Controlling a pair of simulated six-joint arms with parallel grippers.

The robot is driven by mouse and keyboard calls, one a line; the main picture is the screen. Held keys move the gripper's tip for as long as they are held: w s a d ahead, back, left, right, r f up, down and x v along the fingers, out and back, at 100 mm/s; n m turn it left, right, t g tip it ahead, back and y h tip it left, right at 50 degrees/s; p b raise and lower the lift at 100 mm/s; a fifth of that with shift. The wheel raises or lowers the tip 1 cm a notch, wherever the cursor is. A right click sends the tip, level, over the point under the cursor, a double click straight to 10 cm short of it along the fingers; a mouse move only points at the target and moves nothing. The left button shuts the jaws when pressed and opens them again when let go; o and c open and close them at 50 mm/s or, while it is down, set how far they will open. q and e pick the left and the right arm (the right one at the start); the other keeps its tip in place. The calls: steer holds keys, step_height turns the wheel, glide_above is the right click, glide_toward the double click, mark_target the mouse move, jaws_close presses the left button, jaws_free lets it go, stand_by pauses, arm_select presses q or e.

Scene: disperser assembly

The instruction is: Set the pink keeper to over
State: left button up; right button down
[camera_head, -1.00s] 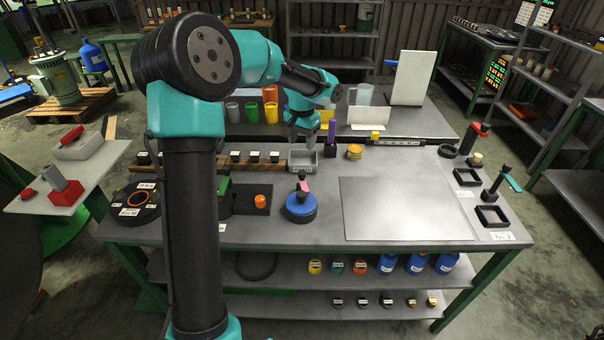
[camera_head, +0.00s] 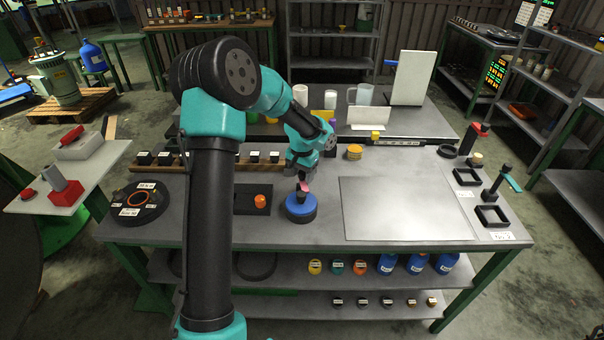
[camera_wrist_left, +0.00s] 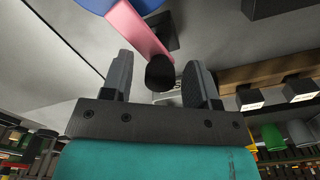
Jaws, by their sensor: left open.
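The pink keeper (camera_head: 304,186) is a small pink piece on the blue round base (camera_head: 300,207), near the middle of the bench. In the left wrist view the keeper is a pink bar (camera_wrist_left: 137,30) slanting out from the blue base (camera_wrist_left: 92,4). A black rounded knob (camera_wrist_left: 160,72) sits near its end. My left gripper (camera_head: 302,171) is directly above the keeper, pointing down. In the left wrist view its two fingers (camera_wrist_left: 160,88) are apart, with the knob appearing between them. I cannot tell whether they touch it. My right gripper is not in view.
A dark tray with an orange piece (camera_head: 260,201) lies left of the blue base. A labelled black disc (camera_head: 138,202) is farther left. A wooden rack (camera_head: 250,163) stands behind. A large bare grey plate (camera_head: 405,210) lies to the right, leaving free room.

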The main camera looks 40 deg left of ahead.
arm_select(q)
steer(key=c, duration=0.9)
steer(key=shift+m, duration=1.4)
steer(key=o, duration=0.9)
steer(key=shift+r, duration=0.1)
step_height(320, 180, up, 17)
steer(key=shift+r, duration=0.15)
